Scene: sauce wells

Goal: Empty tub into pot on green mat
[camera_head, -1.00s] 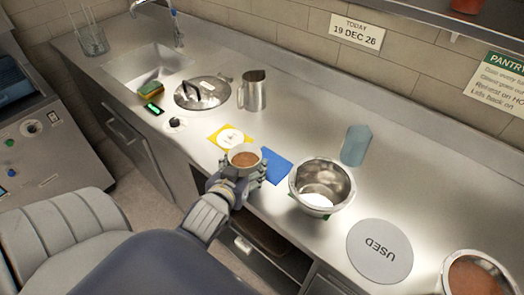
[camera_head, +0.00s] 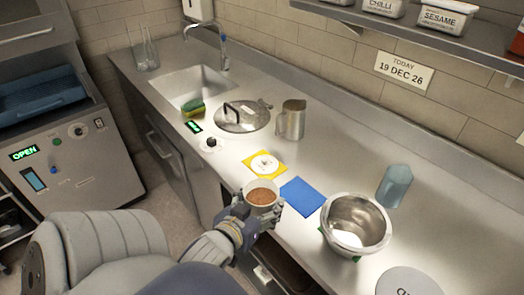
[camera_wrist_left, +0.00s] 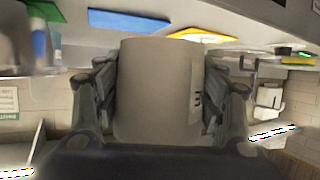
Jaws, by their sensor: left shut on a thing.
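My left gripper (camera_head: 250,217) is shut around a small light tub (camera_head: 262,202) with reddish-brown contents. It holds the tub upright at the counter's front edge, near the blue mat. In the left wrist view the tub (camera_wrist_left: 160,90) fills the middle between the two fingers (camera_wrist_left: 160,100). A green mat (camera_head: 356,258) shows only as a thin edge under the pot. My right gripper is not seen.
A blue mat (camera_head: 303,196) lies between tub and pot. A yellow mat (camera_head: 252,160) with a white disc is behind the tub. A bluish jug (camera_head: 394,186), a steel pitcher (camera_head: 292,120), a lid (camera_head: 241,117) and a round grey disc (camera_head: 408,283) also stand or lie on the counter.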

